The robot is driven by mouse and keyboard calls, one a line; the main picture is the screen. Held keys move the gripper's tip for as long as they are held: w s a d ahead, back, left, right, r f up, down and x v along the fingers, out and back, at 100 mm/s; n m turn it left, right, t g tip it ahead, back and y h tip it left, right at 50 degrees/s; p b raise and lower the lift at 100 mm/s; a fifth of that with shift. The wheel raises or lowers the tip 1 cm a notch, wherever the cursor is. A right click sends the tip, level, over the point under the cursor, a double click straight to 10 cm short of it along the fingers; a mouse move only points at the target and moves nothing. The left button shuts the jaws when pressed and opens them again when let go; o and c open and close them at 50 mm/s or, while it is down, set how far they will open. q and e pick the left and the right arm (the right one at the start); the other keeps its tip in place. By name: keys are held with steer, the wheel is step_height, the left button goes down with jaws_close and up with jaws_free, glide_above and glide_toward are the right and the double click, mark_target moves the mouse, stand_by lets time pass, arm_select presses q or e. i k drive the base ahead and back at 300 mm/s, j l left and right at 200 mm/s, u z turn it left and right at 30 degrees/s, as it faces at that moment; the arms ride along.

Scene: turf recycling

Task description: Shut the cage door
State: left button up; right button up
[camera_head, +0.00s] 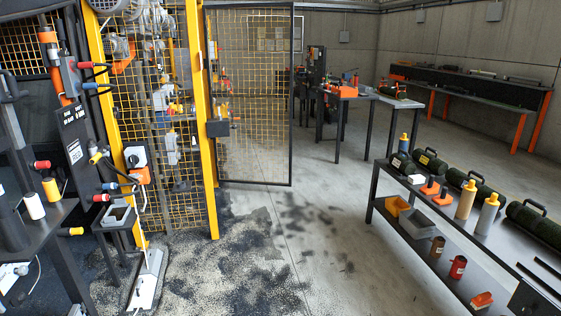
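The cage door (255,95) is a tall mesh panel in a thin black frame. It stands upright to the right of a yellow cage post (203,110), with its lower edge just above the concrete floor. It appears to stand swung out from the cage, though the hinge side is hard to tell. A dark box (218,128), perhaps a latch or lock, sits at the post beside the door's left edge. The yellow mesh cage (165,190) stands left of it, with machinery behind. Neither of my grippers shows in this view.
Dark crumbs (245,260) cover the floor before the cage. A low two-level shelf (455,245) with turf rolls, bottles and bins stands at right. A dark bench (45,210) with colored handles fills the left. Concrete floor (320,215) is open between them.

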mark_target(284, 79)
steer(key=i+l, duration=0.1)
steer(key=i, duration=3.3)
steer(key=i+l+z, duration=0.15)
steer(key=i+z, duration=0.25)
steer(key=i, duration=0.5)
steer(key=i+j+z, duration=0.15)
steer(key=i+z, duration=0.2)
steer(key=i, duration=0.55)
steer(key=i+u, duration=0.2)
steer(key=i, duration=1.7)
steer(key=i+l+u, duration=0.2)
steer(key=i+u, duration=0.2)
steer(key=i+l+u, duration=0.25)
steer(key=u, duration=0.15)
steer(key=i+l+u, duration=0.45)
steer(key=l+u, duration=0.3)
steer(key=i+l+u, duration=0.15)
steer(key=u, duration=0.3)
steer(key=i+l+u, duration=0.1)
steer(key=l+u, duration=0.6)
steer(key=u, duration=0.25)
steer(key=l+u, duration=0.45)
steer(key=i+l+u, duration=0.25)
steer(key=l+u, duration=0.3)
